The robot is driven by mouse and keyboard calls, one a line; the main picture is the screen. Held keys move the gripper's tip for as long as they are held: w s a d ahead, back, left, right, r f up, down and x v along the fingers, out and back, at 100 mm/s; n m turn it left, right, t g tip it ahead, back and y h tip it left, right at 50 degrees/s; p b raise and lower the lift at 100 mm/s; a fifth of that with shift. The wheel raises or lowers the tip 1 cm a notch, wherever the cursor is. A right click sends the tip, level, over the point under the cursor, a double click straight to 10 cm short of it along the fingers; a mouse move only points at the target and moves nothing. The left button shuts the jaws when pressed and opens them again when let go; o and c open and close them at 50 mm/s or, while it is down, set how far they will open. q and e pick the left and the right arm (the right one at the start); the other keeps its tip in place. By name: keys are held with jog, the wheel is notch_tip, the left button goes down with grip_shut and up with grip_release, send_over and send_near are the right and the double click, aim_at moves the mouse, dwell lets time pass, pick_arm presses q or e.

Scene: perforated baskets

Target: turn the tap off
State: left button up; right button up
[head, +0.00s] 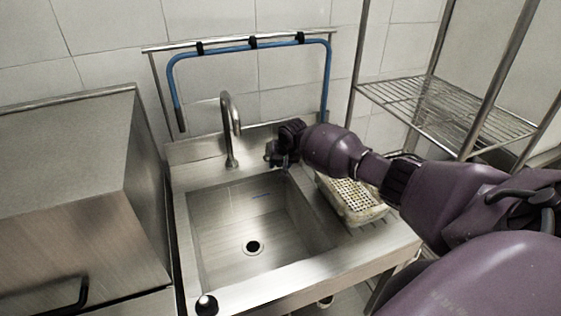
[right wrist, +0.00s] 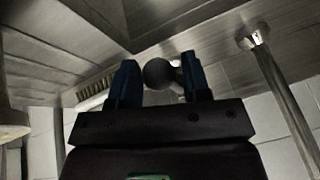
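The tap (head: 228,120) is a curved steel spout at the back of the sink (head: 205,250). Its straight pipe and base also show at the right of the right wrist view (right wrist: 285,100). My right gripper (head: 270,155) is just right of the spout, over the sink's back ledge. In the right wrist view its two blue fingers (right wrist: 161,78) are apart. A dark round knob (right wrist: 158,73), apparently the tap's handle, shows between them; I cannot tell whether they touch it. In the head view my gripper hides this knob. My left gripper is not in view.
A perforated basket (head: 352,203) stands right of the basin, under my right arm. A blue pipe (head: 250,46) hangs along the wall rail. A wire shelf (head: 440,108) stands at right, a steel cabinet (head: 60,200) at left. A black ball (head: 207,305) shows at the sink's front edge.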

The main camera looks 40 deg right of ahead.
jog(key=shift+r, duration=0.2)
jog(key=shift+r, duration=0.25)
jog(key=p+v, duration=0.1)
jog(key=v, duration=0.9)
jog(key=shift+s, duration=0.15)
